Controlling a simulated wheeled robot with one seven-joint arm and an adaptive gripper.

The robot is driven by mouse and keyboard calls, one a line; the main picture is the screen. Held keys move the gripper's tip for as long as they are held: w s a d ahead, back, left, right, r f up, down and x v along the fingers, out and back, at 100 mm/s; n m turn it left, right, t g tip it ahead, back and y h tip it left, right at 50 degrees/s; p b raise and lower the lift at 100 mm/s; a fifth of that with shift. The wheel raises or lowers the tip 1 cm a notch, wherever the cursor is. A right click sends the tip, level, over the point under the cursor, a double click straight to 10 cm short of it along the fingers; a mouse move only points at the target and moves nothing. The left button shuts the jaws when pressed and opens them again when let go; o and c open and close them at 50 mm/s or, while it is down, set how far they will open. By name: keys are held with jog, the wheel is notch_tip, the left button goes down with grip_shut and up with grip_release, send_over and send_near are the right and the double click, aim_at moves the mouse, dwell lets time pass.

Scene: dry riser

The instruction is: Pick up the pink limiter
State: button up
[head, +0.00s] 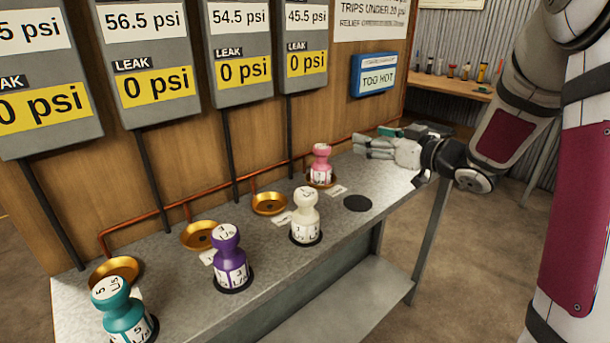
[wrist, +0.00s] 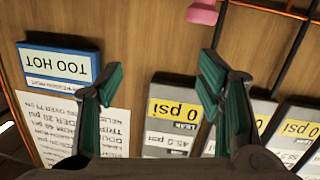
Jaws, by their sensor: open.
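The pink limiter (head: 321,165) stands upright in the farthest brass cup (head: 330,183) on the grey bench in the head view. Its pink end (wrist: 203,12) also shows at the top edge of the wrist view, beyond and to the right of the gap between the fingers. My gripper (head: 362,147) is at the far end of the bench, to the right of the pink limiter and apart from it. In the wrist view its green-padded fingers (wrist: 160,82) are spread, with only the wooden wall and panels behind them.
White (head: 305,217), purple (head: 230,258) and teal (head: 124,312) limiters stand along the bench's front. Other brass cups (head: 269,204) sit behind them, by a copper pipe (head: 170,205). A black disc (head: 357,203) is bare. Gauge panels and a blue sign (head: 375,75) hang on the wall.

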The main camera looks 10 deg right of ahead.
aim_at(329, 150)
jog(key=f+y, duration=0.1)
jog(key=f, duration=0.1)
jog(key=f+y+b, duration=0.1)
jog(key=f, duration=0.1)
jog(key=s+a+f+n+g+y+b, duration=0.1)
jog(key=f+y, duration=0.1)
jog(key=shift+s, duration=0.1)
jog(key=shift+a+f+y, duration=0.1)
jog(key=shift+y, duration=0.2)
jog(key=b+x, duration=0.1)
jog(key=x, duration=0.7)
jog(key=shift+a, duration=0.1)
jog(key=shift+b+x, duration=0.85)
jog(key=shift+x, duration=1.8)
jog(key=shift+s+a, duration=0.15)
jog(key=shift+a, duration=0.05)
jog(key=shift+r, duration=0.25)
grip_shut()
